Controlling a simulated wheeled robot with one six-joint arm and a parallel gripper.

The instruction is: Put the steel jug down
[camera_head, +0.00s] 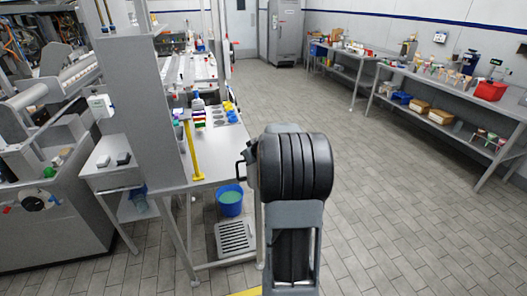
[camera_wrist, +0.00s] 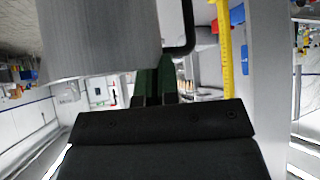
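The steel jug is a brushed grey body (camera_wrist: 100,40) that fills the upper left of the wrist view, with a black curved handle (camera_wrist: 190,30) at its right. My gripper (camera_wrist: 158,68) shows dark green fingers close together, with their tips at the jug's edge near the handle. They appear shut on the jug, though the exact contact is hidden. In the head view my dark arm hides most of the jug and the fingers; a black handle shape (camera_head: 241,168) shows just left of the arm.
A cluttered side table (camera_head: 450,84) runs along the right; the tiled floor between is clear.

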